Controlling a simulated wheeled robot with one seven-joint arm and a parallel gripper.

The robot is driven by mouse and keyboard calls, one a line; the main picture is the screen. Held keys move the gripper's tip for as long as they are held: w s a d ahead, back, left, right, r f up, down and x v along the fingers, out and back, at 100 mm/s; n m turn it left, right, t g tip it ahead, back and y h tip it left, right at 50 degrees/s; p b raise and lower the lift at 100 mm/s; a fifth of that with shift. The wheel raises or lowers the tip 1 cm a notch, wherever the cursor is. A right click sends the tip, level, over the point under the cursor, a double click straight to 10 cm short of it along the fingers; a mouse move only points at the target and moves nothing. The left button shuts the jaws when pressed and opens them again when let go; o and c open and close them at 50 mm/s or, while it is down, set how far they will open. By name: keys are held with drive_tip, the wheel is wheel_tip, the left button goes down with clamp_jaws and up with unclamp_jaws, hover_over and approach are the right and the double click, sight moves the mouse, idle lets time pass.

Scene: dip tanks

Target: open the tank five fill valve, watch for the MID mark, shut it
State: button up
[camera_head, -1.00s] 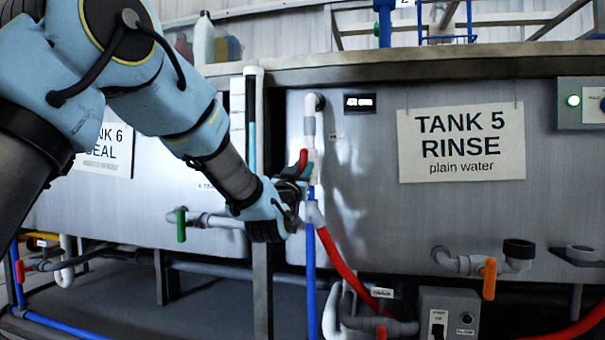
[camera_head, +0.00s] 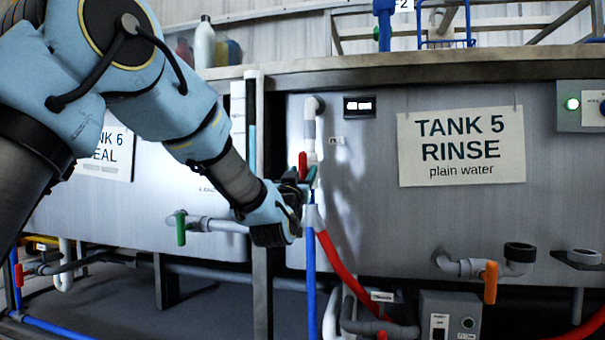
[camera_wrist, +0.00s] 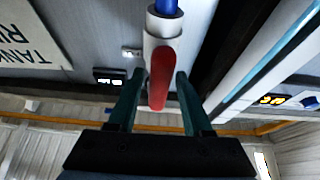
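The tank five fill valve has a red lever handle (camera_head: 303,164) on a white vertical pipe (camera_head: 311,130), with a blue pipe (camera_head: 311,265) below it. The handle stands about upright along the pipe. My gripper (camera_head: 304,180) is at the valve with its teal fingers apart. In the wrist view, the red handle (camera_wrist: 159,80) lies between the fingers of my gripper (camera_wrist: 161,76), with a narrow gap on each side. A slim upright tube (camera_head: 252,120) with blue in it stands left of tank five (camera_head: 370,220). I cannot read any MID mark.
A TANK 5 RINSE sign (camera_head: 461,145) and a small lit display (camera_head: 359,106) are on the tank front. A green-handled valve (camera_head: 181,228) is left, an orange-handled one (camera_head: 490,282) right. A red hose (camera_head: 345,265) and grey switch box (camera_head: 450,315) are below.

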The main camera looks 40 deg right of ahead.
drive_tip(key=shift+o, duration=0.3)
drive_tip(key=shift+s+a, duration=0.25)
drive_tip(key=shift+a, duration=0.05)
drive_tip(key=p+v, duration=0.2)
drive_tip(key=v, duration=0.8)
drive_tip(key=shift+p, duration=0.3)
drive_tip(key=shift+f, duration=0.1)
